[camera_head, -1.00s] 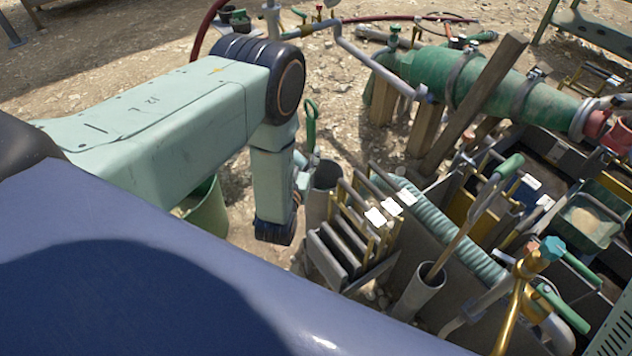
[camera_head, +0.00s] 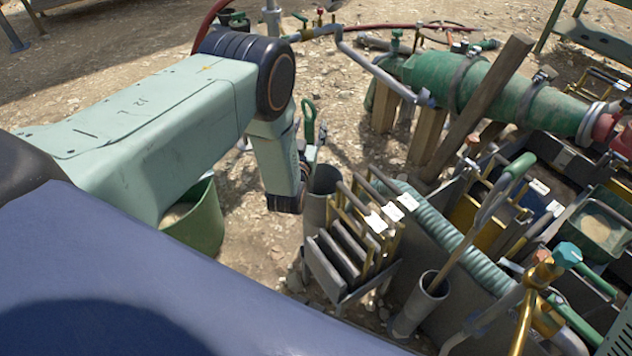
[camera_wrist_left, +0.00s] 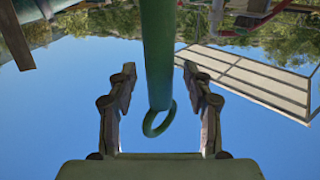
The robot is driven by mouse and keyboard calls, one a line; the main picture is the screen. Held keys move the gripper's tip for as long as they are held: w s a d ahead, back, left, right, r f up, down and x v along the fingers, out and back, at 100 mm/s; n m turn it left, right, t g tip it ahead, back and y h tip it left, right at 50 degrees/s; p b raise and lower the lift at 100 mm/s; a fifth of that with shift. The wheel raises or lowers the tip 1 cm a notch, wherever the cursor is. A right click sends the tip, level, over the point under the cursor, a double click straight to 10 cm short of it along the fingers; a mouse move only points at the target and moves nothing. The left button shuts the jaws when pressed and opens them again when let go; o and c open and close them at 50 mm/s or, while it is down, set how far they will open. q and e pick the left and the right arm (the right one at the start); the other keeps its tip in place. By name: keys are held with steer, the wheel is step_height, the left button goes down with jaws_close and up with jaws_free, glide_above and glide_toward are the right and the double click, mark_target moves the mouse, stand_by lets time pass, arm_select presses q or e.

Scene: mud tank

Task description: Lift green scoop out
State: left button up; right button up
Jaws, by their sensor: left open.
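The green scoop shows its ring-ended green handle (camera_head: 309,122) beside my left wrist in the head view. Its lower part is hidden. In the left wrist view the green handle (camera_wrist_left: 157,50) runs between the fingers of my left gripper (camera_wrist_left: 160,72), with its ring at the hand's side. Those fingers are open, one on each side of the handle, with gaps showing. In the head view the left gripper (camera_head: 312,152) is small and partly hidden by the wrist. The right gripper is not in view.
A grey tube (camera_head: 322,195) and a rack of plates (camera_head: 345,255) stand just right of my left wrist. A green bucket (camera_head: 200,228) sits under the arm. A green-handled tool (camera_head: 518,165) leans in another grey tube (camera_head: 418,305). A large green pipe (camera_head: 490,95) lies behind.

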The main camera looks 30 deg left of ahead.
arm_select(q)
steer(key=shift+f, duration=0.1)
steer(key=c, duration=0.3)
jaws_close()
stand_by(0.4)
